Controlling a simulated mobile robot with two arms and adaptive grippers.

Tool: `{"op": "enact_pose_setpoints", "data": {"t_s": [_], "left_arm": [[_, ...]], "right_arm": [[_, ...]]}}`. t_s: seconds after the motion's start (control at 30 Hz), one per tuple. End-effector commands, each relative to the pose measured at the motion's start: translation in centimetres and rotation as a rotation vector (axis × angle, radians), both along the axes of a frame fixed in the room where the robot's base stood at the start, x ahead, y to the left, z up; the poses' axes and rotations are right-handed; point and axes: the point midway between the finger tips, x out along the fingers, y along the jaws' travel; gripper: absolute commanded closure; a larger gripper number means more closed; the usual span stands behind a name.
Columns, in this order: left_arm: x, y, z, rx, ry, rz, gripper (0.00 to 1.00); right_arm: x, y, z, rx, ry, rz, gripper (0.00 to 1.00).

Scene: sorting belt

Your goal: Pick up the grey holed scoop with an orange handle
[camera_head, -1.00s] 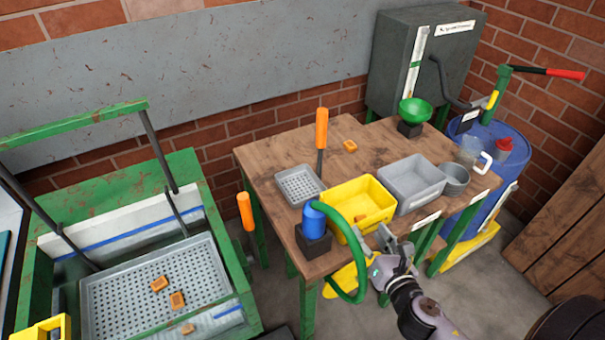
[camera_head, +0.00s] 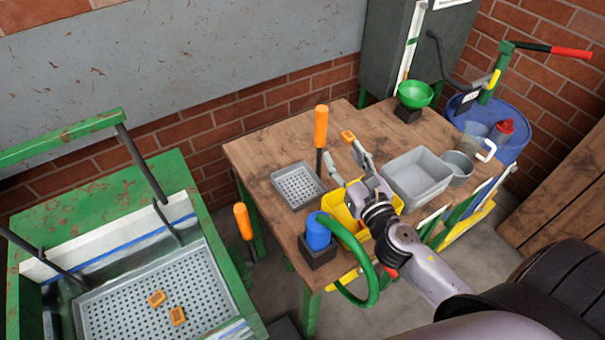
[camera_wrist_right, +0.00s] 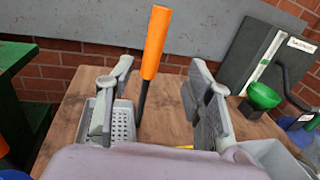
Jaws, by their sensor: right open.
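The grey holed scoop (camera_head: 298,186) lies on the wooden table, its tray flat and its orange handle (camera_head: 321,126) standing up at the tray's back right corner. In the right wrist view the orange handle (camera_wrist_right: 156,42) rises between my fingers, with the scoop's holed tray (camera_wrist_right: 123,122) behind the left finger. My right gripper (camera_head: 346,150) is open and empty above the table, just right of the handle and apart from it in the head view. In the wrist view my right gripper (camera_wrist_right: 160,85) spreads wide to both sides of the handle. My left gripper is not in view.
A yellow bin (camera_head: 342,211) is partly hidden under my right arm. A grey bin (camera_head: 416,178), a metal cup (camera_head: 456,170) and a green bowl (camera_head: 414,95) stand to the right. A blue-topped holder with a green hose (camera_head: 318,232) stands at the front. Another orange handle (camera_head: 243,221) hangs left of the table.

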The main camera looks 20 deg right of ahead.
Motion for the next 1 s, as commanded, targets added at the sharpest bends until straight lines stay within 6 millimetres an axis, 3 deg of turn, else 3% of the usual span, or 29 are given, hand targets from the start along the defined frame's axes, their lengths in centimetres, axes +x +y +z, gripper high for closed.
{"op": "enact_pose_setpoints", "data": {"t_s": [0.2, 0.43, 0.57, 0.77, 1.0], "left_arm": [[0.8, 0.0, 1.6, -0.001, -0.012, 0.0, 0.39], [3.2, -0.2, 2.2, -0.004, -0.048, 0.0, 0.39], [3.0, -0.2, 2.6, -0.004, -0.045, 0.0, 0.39], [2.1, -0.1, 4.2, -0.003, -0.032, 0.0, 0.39], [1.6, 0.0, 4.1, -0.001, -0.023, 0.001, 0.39]], "right_arm": [[4.1, -0.3, 0.3, 0.002, -0.001, -0.002, 0.52], [6.5, -0.4, 0.1, 0.002, 0.001, -0.001, 0.52], [7.2, -0.3, 0.4, 0.003, -0.001, -0.001, 0.52], [10.1, 0.3, 1.4, 0.006, -0.001, -0.001, 0.52], [11.9, 0.1, 0.9, 0.002, 0.001, -0.001, 0.52]]}}
